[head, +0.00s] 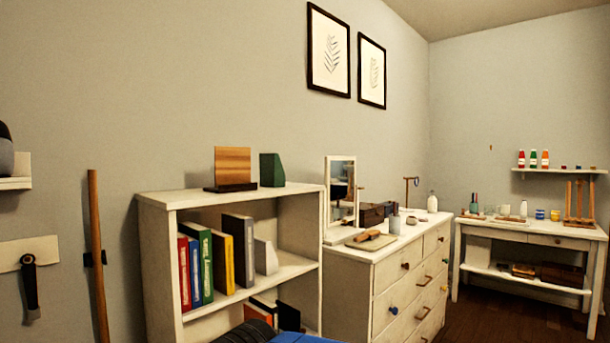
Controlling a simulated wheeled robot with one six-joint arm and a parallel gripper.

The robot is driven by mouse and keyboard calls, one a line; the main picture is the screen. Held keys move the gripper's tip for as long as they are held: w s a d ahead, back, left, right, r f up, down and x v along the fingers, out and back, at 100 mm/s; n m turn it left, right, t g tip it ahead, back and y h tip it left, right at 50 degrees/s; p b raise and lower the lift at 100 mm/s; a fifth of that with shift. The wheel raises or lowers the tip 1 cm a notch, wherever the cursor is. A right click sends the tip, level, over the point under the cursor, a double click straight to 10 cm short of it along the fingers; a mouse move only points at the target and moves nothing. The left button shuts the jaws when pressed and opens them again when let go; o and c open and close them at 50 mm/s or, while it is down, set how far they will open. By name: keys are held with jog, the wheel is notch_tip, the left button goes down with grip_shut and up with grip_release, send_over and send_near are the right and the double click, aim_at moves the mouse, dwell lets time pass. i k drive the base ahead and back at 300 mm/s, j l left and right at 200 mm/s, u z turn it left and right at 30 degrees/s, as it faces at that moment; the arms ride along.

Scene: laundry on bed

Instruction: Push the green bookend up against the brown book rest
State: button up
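The green bookend (272,170) is a dark green block with a slanted top. It stands on the top board of the white bookcase (180,197), near its right part. The brown book rest (233,167) stands to its left on the same board, an upright wood-grained panel on a dark base. A narrow gap seems to show between the panel and the bookend; whether the bookend touches the dark base, I cannot tell. My gripper is not in view.
Books (207,260) and a white bookend (265,257) fill the bookcase's middle shelf. A white dresser (385,277) with a mirror (341,190) stands right of the bookcase. A wooden pole (97,255) leans at the left. The bookcase top's front strip is clear.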

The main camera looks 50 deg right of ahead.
aim_at(272, 174)
jog(key=z, duration=1.2)
jog(key=i+l+z, duration=0.1)
jog(key=z, duration=0.35)
jog(key=i+l, duration=0.05)
jog(key=l, duration=0.05)
